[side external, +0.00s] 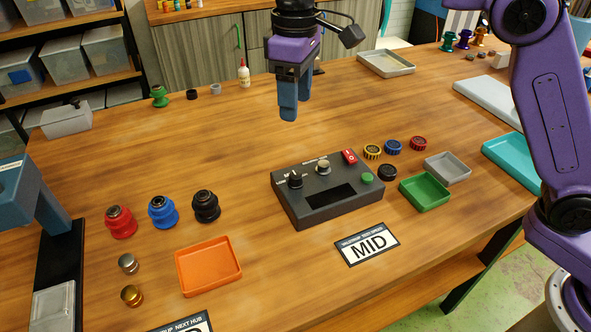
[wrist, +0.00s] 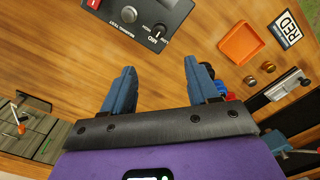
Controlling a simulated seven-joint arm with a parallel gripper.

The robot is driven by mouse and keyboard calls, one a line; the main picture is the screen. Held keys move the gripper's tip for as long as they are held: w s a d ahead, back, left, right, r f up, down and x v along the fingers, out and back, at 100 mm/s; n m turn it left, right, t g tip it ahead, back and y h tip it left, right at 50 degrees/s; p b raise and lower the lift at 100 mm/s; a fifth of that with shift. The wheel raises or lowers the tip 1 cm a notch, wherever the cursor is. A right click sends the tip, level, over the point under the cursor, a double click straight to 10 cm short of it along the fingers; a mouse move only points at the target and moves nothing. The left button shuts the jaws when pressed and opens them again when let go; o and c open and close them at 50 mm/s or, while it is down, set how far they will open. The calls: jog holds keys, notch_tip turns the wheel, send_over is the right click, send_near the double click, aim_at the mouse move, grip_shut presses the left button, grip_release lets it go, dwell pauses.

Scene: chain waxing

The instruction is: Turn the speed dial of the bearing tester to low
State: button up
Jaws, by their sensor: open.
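The bearing tester (side external: 318,213) is a dark box on the table with a black knob (side external: 295,180), a grey knob (side external: 323,167), a red switch (side external: 349,156) and a green button (side external: 367,178). In the wrist view the tester (wrist: 143,12) is cut off at the top edge. There, the black knob (wrist: 159,31) has the words MID and LOW beside it, so it appears to be the speed dial. Its pointer direction is too small to tell. My gripper (side external: 288,116) is open and empty, above the table behind the tester. Its spread fingers also show in the wrist view (wrist: 161,78).
A MID card (side external: 367,244) lies before the tester. Red, blue and black hubs (side external: 162,213) and an orange tray (side external: 208,267) are left. Several small rings (side external: 392,147), a green tray (side external: 425,192) and a grey tray (side external: 448,168) are right.

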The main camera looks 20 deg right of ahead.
aim_at(295, 175)
notch_tip(295, 175, down, 17)
jog(key=shift+f, duration=0.2)
dwell(0.5)
jog(key=c, duration=1)
jog(key=shift+c, duration=0.2)
jog(key=shift+n, duration=0.3)
jog(key=n, duration=0.3)
jog(key=shift+n, duration=2.6)
